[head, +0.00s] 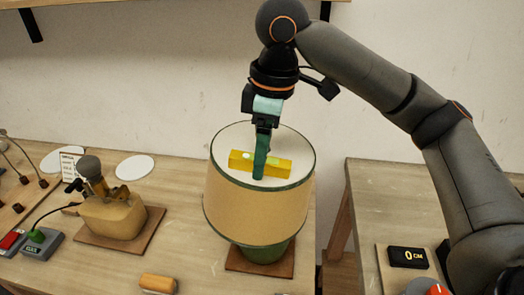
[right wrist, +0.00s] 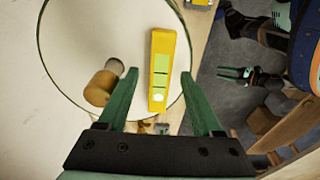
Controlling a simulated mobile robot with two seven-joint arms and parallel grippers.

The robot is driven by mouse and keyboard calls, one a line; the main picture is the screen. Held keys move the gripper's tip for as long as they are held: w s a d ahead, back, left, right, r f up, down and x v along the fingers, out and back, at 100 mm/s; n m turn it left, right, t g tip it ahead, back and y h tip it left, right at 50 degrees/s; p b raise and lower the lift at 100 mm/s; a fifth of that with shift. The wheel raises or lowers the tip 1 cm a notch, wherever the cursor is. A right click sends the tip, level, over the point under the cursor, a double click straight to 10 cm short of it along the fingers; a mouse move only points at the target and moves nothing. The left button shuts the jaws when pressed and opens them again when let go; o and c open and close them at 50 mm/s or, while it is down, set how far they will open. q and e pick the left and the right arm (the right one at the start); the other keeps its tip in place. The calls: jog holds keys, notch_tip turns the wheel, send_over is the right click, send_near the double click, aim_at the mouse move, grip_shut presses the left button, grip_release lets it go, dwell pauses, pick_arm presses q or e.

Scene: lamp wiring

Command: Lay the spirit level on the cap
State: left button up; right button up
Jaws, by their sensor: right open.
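The yellow spirit level (head: 272,166) lies flat on the white round cap (head: 297,147) that tops a tan lampshade (head: 245,212). In the right wrist view the level (right wrist: 162,70) shows its green windows and lies near the right edge of the cap (right wrist: 75,35). My right gripper (head: 259,176) points down over the level's middle. Its green fingers (right wrist: 149,74) are open and reach to the level, with a gap on the left side. What seems to be my left gripper (right wrist: 235,74) shows small over the floor; its jaws are unclear.
A brown cylinder (right wrist: 101,88) shows against the cap in the right wrist view. A tan base with a grey knob (head: 110,215) stands left of the lamp. A roller-like block (head: 158,284) lies in front. A second table with a display (head: 408,257) is at right, beyond a gap.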

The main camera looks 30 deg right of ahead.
notch_tip(320, 180, up, 12)
jog(key=s+d+p, duration=0.1)
jog(key=shift+r+p, duration=0.2)
jog(key=shift+p, duration=0.1)
dwell(0.3)
jog(key=shift+d, duration=0.1)
dwell(0.5)
